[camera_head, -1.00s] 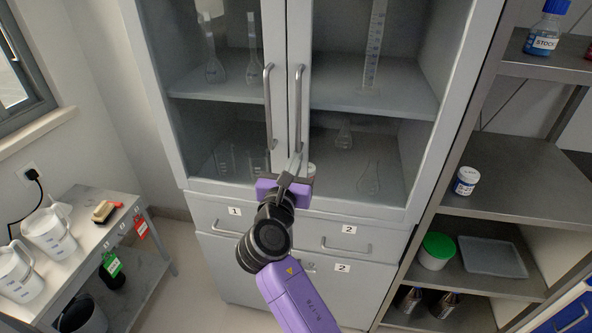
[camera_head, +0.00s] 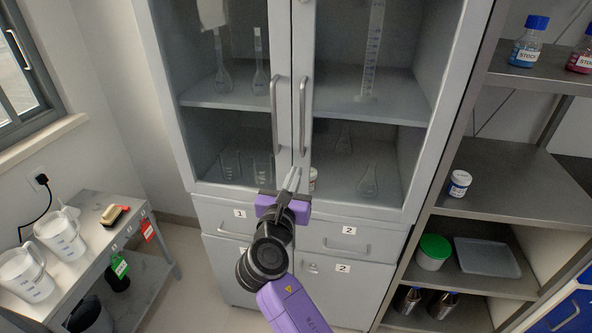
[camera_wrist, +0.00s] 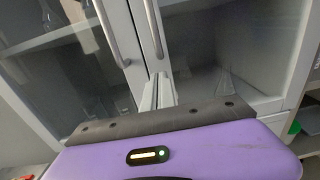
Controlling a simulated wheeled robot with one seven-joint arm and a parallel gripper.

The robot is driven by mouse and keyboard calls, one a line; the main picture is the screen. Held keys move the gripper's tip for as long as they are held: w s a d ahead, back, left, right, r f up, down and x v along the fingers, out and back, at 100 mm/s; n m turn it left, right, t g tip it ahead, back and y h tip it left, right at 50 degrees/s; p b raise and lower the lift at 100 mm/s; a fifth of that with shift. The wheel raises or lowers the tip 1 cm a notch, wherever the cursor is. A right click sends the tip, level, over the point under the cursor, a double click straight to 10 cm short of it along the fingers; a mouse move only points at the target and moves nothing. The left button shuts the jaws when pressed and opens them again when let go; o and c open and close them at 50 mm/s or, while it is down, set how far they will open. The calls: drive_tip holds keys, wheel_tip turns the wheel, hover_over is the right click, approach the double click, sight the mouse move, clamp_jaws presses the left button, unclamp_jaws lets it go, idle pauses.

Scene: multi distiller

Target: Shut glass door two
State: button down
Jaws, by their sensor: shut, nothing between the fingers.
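The glass-fronted cabinet has two doors side by side. Glass door two (camera_head: 368,65) is the right one, above the drawer labelled 2, with a vertical bar handle (camera_head: 302,117) on its left edge. It looks flush or nearly flush with the left glass door (camera_head: 225,120); a small gap cannot be ruled out. My gripper (camera_head: 292,178) is shut and empty, just below the two handles, in front of the meeting edges of the doors. In the wrist view the fingertips (camera_wrist: 158,82) point at the door seam, below the right handle (camera_wrist: 152,28). Contact with the door cannot be told.
Drawers labelled 1 (camera_head: 239,213) and 2 (camera_head: 348,230) are under the doors. Open shelving (camera_head: 490,175) with bottles and tubs stands at right. A low side table (camera_head: 100,232) with jugs is at left. The floor between table and cabinet is clear.

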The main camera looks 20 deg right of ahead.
drive_tip(key=v, duration=0.9)
drive_tip(key=shift+f, duration=0.25)
